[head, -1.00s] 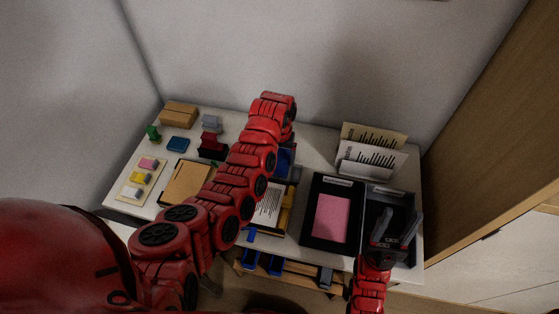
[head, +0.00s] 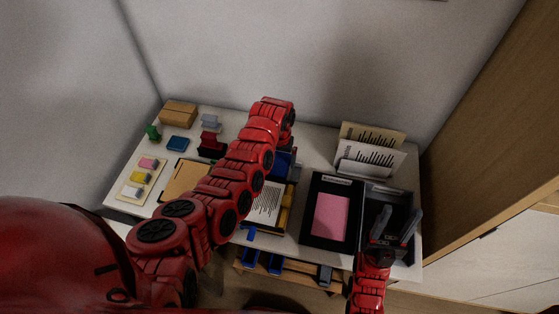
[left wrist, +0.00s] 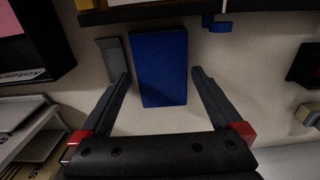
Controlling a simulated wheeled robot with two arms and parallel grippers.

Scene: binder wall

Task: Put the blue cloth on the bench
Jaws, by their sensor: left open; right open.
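A flat blue rectangle (left wrist: 160,66) lies on the white bench (head: 316,150) between the fingertips of my left gripper (left wrist: 160,73). The fingers are open and stand apart from its sides. It also shows in part in the head view (head: 284,162), beside my left arm. I cannot tell whether it is folded cloth or something stiffer. A smaller dark blue square (head: 178,144) lies at the back left of the bench. My left gripper is mostly hidden behind its arm in the head view. My right gripper (head: 400,213) is open and empty over a dark tray (head: 398,196).
A black tray (head: 347,184) with a pink sheet (head: 332,217) is right of the middle. Card holders (head: 370,150) stand behind it. A grey strip (left wrist: 115,58) lies beside the blue rectangle. A wooden cabinet (head: 485,120) borders the bench on the right.

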